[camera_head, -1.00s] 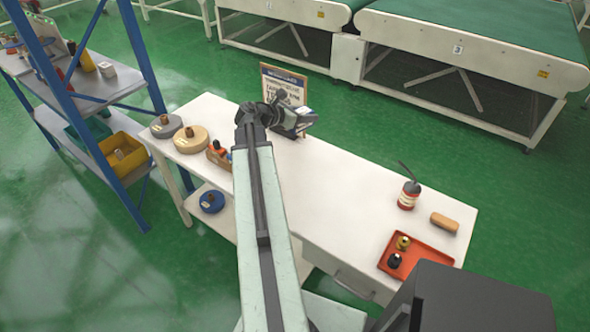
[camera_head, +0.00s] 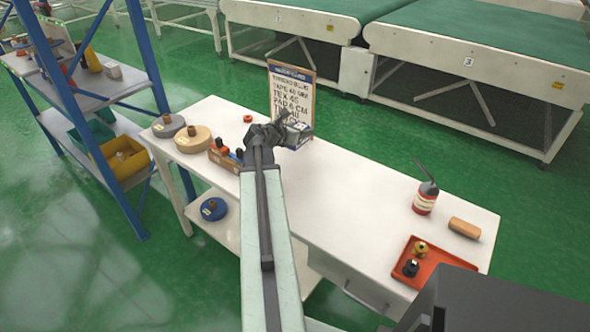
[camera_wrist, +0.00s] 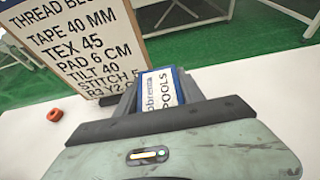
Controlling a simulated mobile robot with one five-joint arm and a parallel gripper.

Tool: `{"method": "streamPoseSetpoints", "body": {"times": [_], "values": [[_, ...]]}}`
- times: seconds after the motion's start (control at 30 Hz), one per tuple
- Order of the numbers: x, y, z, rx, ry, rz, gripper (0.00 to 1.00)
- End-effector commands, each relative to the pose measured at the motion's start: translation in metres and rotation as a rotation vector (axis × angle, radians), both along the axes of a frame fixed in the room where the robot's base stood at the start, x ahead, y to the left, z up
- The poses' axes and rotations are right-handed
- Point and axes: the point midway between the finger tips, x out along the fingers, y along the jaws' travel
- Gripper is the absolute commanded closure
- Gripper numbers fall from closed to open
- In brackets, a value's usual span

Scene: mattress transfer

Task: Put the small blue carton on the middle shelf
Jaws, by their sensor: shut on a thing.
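The small blue carton (camera_wrist: 159,88) shows in the wrist view between my fingers. In the head view my gripper (camera_head: 293,133) is over the far side of the white table, in front of the sign board. The carton is mostly hidden there by the gripper. The blue-framed shelf rack (camera_head: 137,120) stands at the left. Its upper visible shelf (camera_head: 98,88) carries several small items; a lower shelf (camera_head: 128,181) holds bins.
The sign board (camera_head: 292,90) stands just beyond my gripper. A red tray (camera_head: 433,250), can (camera_head: 425,200) and tan roll (camera_head: 464,228) are at right. Green floor separates rack and table.

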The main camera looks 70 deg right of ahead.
Motion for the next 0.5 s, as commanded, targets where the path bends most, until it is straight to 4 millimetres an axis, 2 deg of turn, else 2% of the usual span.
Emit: {"method": "streamPoseSetpoints", "body": {"times": [0.2, 0.27, 0.5], "values": [[-0.001, 0.000, -0.049, 0.000, 0.000, -0.001, 1.00], [-0.001, 0.000, -0.059, 0.000, -0.001, -0.001, 1.00], [-0.001, 0.000, -0.065, 0.000, 0.000, -0.002, 1.00]]}}
